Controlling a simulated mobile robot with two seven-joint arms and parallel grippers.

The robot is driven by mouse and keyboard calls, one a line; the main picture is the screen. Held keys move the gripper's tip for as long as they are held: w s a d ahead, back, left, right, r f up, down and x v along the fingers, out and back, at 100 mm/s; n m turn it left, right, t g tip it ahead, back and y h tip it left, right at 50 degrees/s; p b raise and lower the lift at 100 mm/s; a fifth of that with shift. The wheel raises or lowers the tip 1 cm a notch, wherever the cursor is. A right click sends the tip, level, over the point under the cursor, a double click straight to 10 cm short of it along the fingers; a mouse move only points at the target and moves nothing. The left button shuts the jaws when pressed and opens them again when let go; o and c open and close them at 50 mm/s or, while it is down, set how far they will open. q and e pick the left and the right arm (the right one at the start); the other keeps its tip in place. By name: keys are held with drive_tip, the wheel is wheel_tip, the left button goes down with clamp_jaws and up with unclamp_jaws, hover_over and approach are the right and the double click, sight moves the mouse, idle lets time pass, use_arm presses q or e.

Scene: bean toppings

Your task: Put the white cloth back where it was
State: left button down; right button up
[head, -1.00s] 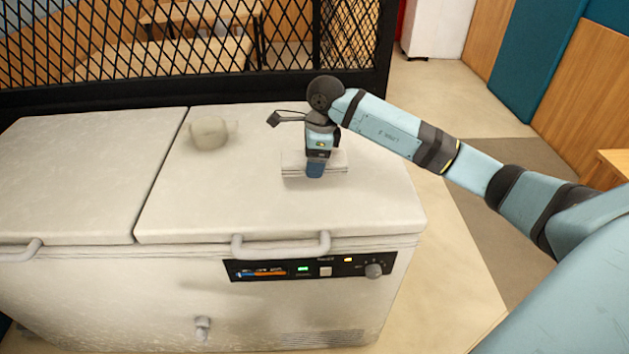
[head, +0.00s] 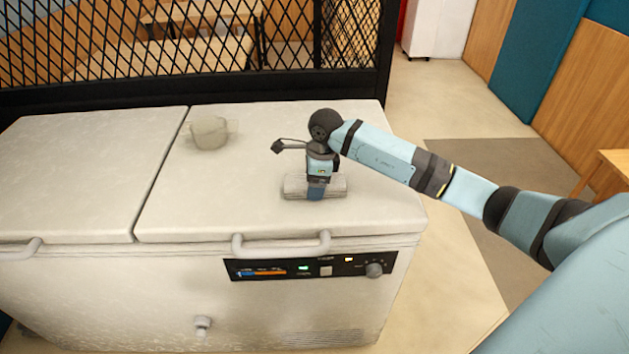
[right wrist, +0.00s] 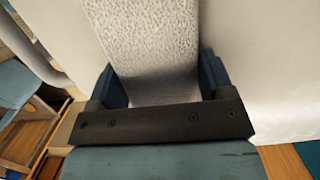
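The white cloth (head: 333,187), a folded, light grey-white textured bundle, is over the front right part of the freezer's right lid (head: 240,200). My right gripper (head: 317,192) points down and is shut on the cloth. In the right wrist view, the cloth (right wrist: 160,50) fills the gap between the fingers of this gripper (right wrist: 160,85), with one finger against each side. I cannot tell whether the cloth's underside touches the lid. My left gripper is not in view.
A whitish pot (head: 208,133) with handles stands at the back left of the right lid. A black mesh fence (head: 200,50) runs behind the freezer. The left lid (head: 80,170) is clear. A wooden table (head: 605,172) stands at far right.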

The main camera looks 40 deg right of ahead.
drive_tip(key=o, duration=0.4)
drive_tip(key=shift+r, duration=0.15)
wheel_tip(320, 180, up, 12)
drive_tip(key=d, duration=0.1)
drive_tip(key=shift+s+d, duration=0.25)
drive_tip(key=shift+s, duration=0.2)
